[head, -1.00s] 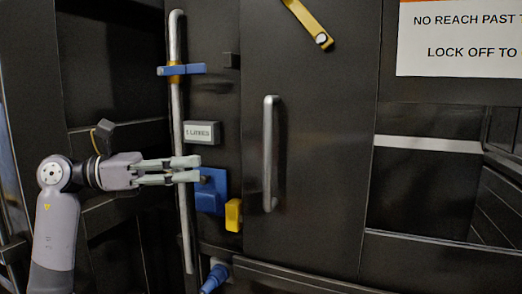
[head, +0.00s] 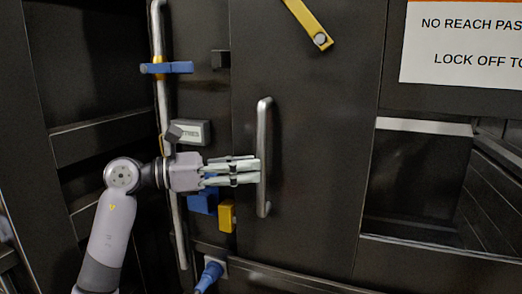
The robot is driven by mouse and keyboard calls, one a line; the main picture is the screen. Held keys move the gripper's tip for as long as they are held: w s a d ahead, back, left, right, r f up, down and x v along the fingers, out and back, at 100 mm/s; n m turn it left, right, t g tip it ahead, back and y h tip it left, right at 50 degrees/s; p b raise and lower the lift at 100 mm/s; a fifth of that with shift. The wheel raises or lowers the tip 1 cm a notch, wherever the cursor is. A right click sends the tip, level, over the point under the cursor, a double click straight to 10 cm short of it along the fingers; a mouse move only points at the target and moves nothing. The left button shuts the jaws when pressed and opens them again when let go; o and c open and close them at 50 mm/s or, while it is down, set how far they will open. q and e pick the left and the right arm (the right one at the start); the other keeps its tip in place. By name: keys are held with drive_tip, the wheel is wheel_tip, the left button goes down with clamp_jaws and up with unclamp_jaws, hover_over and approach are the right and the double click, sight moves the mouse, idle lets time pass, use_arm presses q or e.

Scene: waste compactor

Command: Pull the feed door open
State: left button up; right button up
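The feed door (head: 325,120) is a tall dark panel in the middle of the head view and looks shut. A grey vertical bar handle (head: 264,125) stands on its left part. My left gripper (head: 254,171) comes in from the left at about the handle's mid-height. Its two fingers point right, with a narrow gap between them, and the tips reach the handle's left side. I cannot tell whether they touch the handle or pass on either side of it. My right gripper is not in view.
Left of the door are a vertical metal rod (head: 163,100) with a blue clamp (head: 168,68), a small grey label plate, a blue block (head: 203,203) and a yellow block (head: 227,216), partly behind my gripper. A yellow lever (head: 306,22) and a white sign (head: 465,50) are above.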

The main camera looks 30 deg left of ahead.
use_arm(q)
drive_tip(key=shift+p+x, duration=0.65)
drive_tip(key=shift+x, duration=1.25)
clamp_jaws()
